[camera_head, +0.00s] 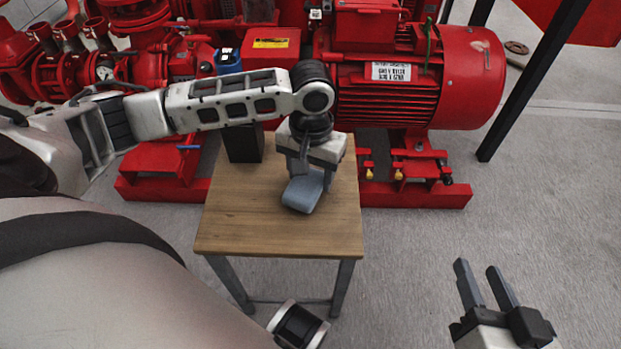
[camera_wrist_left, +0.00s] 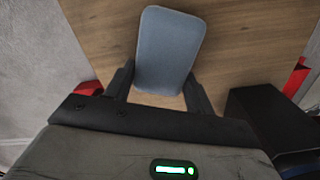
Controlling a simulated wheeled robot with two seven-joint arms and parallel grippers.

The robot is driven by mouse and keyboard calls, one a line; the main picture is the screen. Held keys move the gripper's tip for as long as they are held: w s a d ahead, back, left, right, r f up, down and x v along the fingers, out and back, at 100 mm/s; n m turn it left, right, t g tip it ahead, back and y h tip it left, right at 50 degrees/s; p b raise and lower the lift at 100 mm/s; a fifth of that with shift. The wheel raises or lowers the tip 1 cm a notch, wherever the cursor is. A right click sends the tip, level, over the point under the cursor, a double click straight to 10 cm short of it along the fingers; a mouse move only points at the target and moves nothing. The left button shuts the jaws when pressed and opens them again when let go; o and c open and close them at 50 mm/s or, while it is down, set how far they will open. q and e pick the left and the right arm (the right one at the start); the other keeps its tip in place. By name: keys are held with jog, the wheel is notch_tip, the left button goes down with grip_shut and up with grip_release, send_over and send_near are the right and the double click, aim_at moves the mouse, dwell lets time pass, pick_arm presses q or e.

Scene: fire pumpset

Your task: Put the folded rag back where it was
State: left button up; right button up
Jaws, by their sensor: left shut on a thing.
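The folded rag (camera_head: 303,192) is a blue-grey pad with rounded corners. In the head view it is at my left gripper (camera_head: 311,178), over the wooden table (camera_head: 270,231). In the left wrist view the rag (camera_wrist_left: 168,52) sits between the two dark fingers of my left gripper (camera_wrist_left: 158,88), which is shut on it. Whether the rag touches the tabletop cannot be told. My right gripper (camera_head: 484,284) is open and empty at the lower right, over the floor and away from the table.
A black box (camera_head: 243,143) stands on the table's back left; it also shows in the wrist view (camera_wrist_left: 275,122). The red pump and motor (camera_head: 420,75) stand behind the table. The table's front half is bare. A dark post (camera_head: 520,85) rises at right.

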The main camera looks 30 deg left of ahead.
pick_arm(q)
jog(key=shift+f, duration=0.5)
jog(key=shift+r, duration=0.15)
jog(key=shift+p, duration=0.3)
jog(key=o, duration=0.8)
